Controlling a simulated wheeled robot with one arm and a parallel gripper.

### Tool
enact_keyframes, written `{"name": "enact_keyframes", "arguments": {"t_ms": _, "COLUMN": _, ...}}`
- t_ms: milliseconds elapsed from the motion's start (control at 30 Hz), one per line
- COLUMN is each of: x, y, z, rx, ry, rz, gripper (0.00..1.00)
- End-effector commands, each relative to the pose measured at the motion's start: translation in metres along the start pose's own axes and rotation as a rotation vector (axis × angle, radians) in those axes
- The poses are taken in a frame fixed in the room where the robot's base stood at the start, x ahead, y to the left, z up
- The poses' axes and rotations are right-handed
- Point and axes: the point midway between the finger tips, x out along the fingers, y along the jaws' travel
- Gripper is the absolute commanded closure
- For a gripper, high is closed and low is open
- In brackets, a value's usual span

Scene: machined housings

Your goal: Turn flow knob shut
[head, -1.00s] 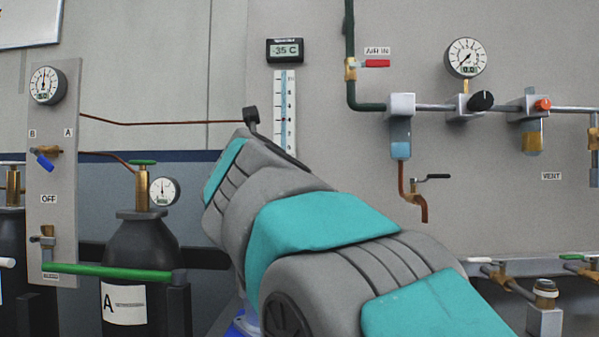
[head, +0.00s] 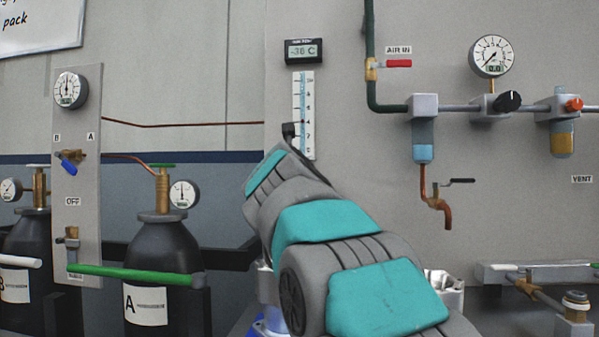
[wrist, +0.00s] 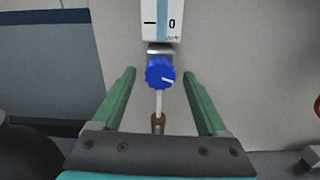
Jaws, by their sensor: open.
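My gripper (wrist: 159,84) is open, with one green finger on each side of the knob and a clear gap to both. The fingers do not appear to touch it. In the head view my arm hides the knob and my gripper's fingers.
A thin stem and brass fitting (wrist: 158,122) hang below the knob. To the right in the head view are a drain pipe with a black lever (head: 455,182) and a filter bowl (head: 422,140). Gas cylinder A (head: 165,260) stands to the left.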

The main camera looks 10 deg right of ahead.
Motion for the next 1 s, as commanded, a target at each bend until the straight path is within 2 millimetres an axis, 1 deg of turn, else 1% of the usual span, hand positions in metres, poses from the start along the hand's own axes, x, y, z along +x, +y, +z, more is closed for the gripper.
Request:
{"name": "enact_keyframes", "arguments": {"t_ms": 200, "x": 0.0001, "y": -0.0001, "z": 0.0000, "rx": 0.000, "ry": 0.000, "rz": 0.000, "gripper": 0.24}}
{"name": "enact_keyframes", "arguments": {"t_ms": 867, "x": -0.0001, "y": 0.0001, "z": 0.0002, "rx": 0.000, "ry": -0.001, "rz": 0.001, "gripper": 0.98}}
{"name": "enact_keyframes", "arguments": {"t_ms": 900, "x": -0.0001, "y": 0.0001, "z": 0.0002, "rx": 0.000, "ry": -0.001, "rz": 0.001, "gripper": 1.00}}
{"name": "enact_keyframes", "arguments": {"t_ms": 1000, "x": -0.0001, "y": 0.0001, "z": 0.0001, "rx": 0.000, "ry": -0.001, "rz": 0.001, "gripper": 1.00}}
